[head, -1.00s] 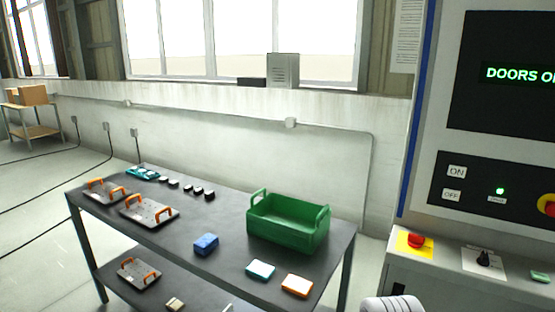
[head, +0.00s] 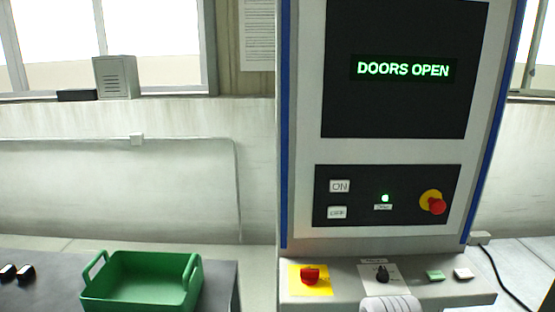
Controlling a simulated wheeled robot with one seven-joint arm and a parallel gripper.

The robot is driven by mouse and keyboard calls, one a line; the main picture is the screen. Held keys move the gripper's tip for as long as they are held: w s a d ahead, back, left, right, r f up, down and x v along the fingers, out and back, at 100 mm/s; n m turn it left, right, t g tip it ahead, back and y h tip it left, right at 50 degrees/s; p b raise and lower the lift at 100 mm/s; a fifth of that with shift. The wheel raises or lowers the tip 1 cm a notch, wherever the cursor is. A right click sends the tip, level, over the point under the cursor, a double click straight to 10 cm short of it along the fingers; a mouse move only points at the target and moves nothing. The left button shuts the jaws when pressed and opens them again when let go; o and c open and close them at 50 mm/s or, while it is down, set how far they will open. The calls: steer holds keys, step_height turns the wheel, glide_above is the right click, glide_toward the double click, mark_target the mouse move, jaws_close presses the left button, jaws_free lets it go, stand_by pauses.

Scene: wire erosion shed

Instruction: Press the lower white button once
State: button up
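Two white square buttons sit one above the other on the black panel of the machine. The upper white button (head: 340,186) reads ON. The lower white button (head: 337,212) appears to read OFF. A small green light (head: 385,198) glows to their right. My gripper is not in view. A white ribbed part, seemingly of my arm, shows at the bottom edge in front of the console. Nothing covers the two buttons.
A red mushroom knob (head: 437,206) is on the panel's right. The screen (head: 403,69) reads DOORS OPEN. The ledge holds a red button (head: 310,274), a black selector (head: 382,273), a green button (head: 435,275) and another white button (head: 464,273). A green crate (head: 142,282) stands left.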

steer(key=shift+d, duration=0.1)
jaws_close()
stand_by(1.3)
